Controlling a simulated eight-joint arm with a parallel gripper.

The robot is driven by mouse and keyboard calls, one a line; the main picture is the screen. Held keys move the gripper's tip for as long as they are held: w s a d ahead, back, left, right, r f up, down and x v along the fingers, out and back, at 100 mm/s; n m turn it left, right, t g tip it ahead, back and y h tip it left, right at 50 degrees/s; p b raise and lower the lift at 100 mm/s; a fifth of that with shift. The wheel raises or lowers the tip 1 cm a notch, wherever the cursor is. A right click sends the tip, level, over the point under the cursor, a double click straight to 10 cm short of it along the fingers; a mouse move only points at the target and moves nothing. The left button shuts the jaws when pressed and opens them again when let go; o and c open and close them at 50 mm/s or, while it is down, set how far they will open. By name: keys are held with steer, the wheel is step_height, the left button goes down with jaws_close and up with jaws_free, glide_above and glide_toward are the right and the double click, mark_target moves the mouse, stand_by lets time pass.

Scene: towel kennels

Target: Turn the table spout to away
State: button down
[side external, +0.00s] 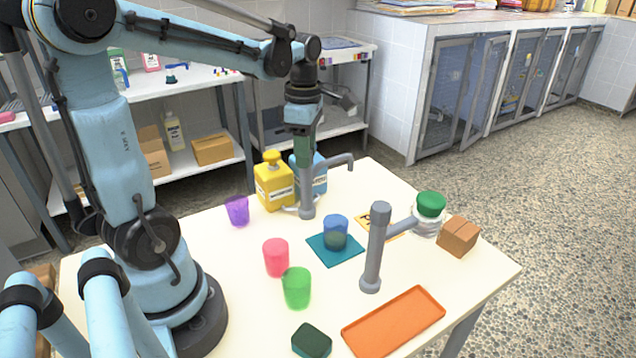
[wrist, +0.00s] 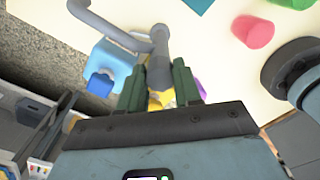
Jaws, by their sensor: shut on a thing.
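In the wrist view the spout (wrist: 108,31) curves off to the upper left. My gripper (side external: 303,160) points down at the top of this post. Its dark green fingers (wrist: 160,88) stand on either side of the grey post and are shut on it. The exact contact is partly hidden by the fingers.
A blue cup (side external: 335,230) sits on a teal mat (side external: 322,254). A thicker grey post (side external: 375,250) with a side arm, an orange tray (side external: 394,322) and several cups are nearer the front.

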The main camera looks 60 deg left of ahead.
steer(key=c, duration=0.8)
jaws_free()
step_height(320, 180, up, 12)
steer(key=shift+r, duration=0.1)
stand_by(0.3)
steer(key=s+d+f+m+t, duration=0.1)
steer(key=d+f+m, duration=0.3)
steer(key=m, duration=0.5)
steer(key=d+f+m+t, duration=0.3)
steer(key=d+f+m, duration=0.1)
steer(key=m, duration=0.5)
steer(key=s+d+f+m+t, duration=0.1)
steer(key=d+f+m+t, duration=0.2)
steer(key=m, duration=0.6)
steer(key=shift+s+d+f, duration=0.15)
steer(key=shift+d+f, duration=0.15)
steer(key=shift+d, duration=0.35)
steer(key=shift+s+d+f, duration=0.15)
steer(key=shift+d+f, duration=0.15)
steer(key=shift+d, duration=0.3)
